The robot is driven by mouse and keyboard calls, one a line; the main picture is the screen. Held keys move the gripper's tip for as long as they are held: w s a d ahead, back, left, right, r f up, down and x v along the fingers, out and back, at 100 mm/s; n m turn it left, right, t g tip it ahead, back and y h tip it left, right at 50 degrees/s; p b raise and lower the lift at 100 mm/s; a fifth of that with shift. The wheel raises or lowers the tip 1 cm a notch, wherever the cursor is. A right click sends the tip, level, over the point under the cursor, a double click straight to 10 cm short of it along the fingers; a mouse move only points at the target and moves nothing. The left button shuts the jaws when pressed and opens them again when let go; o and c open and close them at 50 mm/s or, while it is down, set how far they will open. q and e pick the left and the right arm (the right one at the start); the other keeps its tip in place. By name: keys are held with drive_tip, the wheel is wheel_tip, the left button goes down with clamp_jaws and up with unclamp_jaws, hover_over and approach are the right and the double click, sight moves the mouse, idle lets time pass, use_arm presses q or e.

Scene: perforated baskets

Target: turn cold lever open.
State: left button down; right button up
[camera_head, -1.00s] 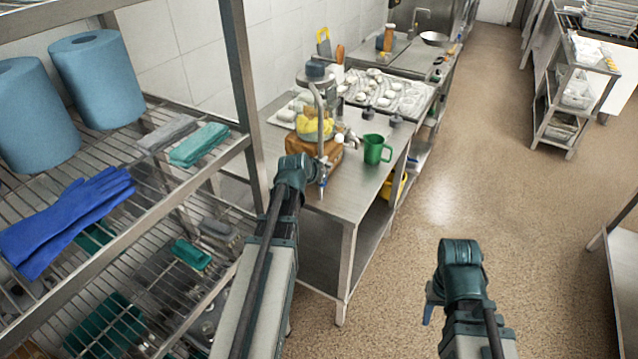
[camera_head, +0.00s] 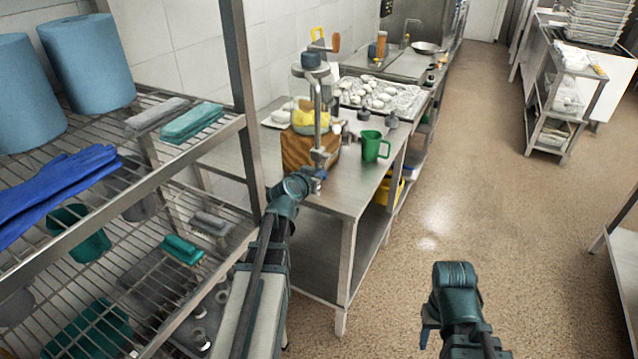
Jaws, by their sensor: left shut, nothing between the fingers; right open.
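A tap (camera_head: 411,32) stands at the sink at the far end of the counter run. It is small at this distance, and I cannot make out a cold lever on it. My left gripper (camera_head: 318,181) is over the near end of the steel table, in front of the juicer-like press. It is shut and holds nothing. My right gripper (camera_head: 426,328) is low over the bare floor at the lower right, open, with its fingers mostly hidden behind its wrist. Both grippers are far from the tap.
The steel table (camera_head: 345,186) bears the press (camera_head: 318,90), a wooden crate (camera_head: 297,152), a green mug (camera_head: 375,146) and a tray of pale items (camera_head: 378,96). A wire shelf (camera_head: 150,187) stands close on the left.

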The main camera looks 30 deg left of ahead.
use_arm(q)
drive_tip(key=shift+w+f+t+b, duration=0.15)
drive_tip(key=shift+w+f+b, duration=0.4)
drive_tip(key=shift+f, duration=0.25)
drive_tip(key=shift+w+f+t+b, duration=0.15)
drive_tip(key=shift+w+f+b, duration=0.15)
drive_tip(key=shift+f+b, duration=0.4)
use_arm(e)
drive_tip(key=shift+f, duration=2.1)
use_arm(q)
drive_tip(key=shift+w+f, duration=0.15)
drive_tip(key=shift+f, duration=0.05)
use_arm(e)
drive_tip(key=shift+f, duration=0.15)
